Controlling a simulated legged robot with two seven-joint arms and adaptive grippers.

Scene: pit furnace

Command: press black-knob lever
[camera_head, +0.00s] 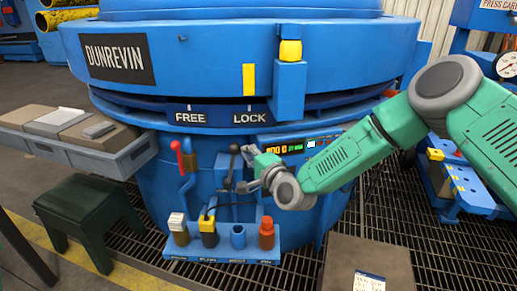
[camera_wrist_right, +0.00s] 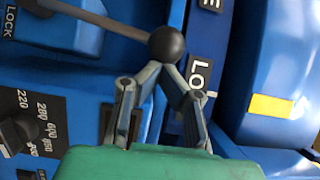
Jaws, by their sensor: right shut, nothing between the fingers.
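The black-knob lever (camera_head: 234,149) stands upright on the front of the blue furnace, below the FREE and LOCK labels. In the right wrist view its round black knob (camera_wrist_right: 166,44) is at the upper middle, with a grey rod running left. My right gripper (camera_head: 243,168) is just right of the lever in the head view. In the wrist view the right gripper (camera_wrist_right: 164,67) has its fingertips together, empty, right at the knob's near side. I cannot tell whether they touch it. My left gripper is not in view.
A red-handled lever (camera_head: 177,147) stands left of the black one. A blue shelf (camera_head: 222,256) with several small containers is below. A display panel (camera_head: 300,146) is partly behind my right arm. A dark green stool (camera_head: 88,209) stands at the left.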

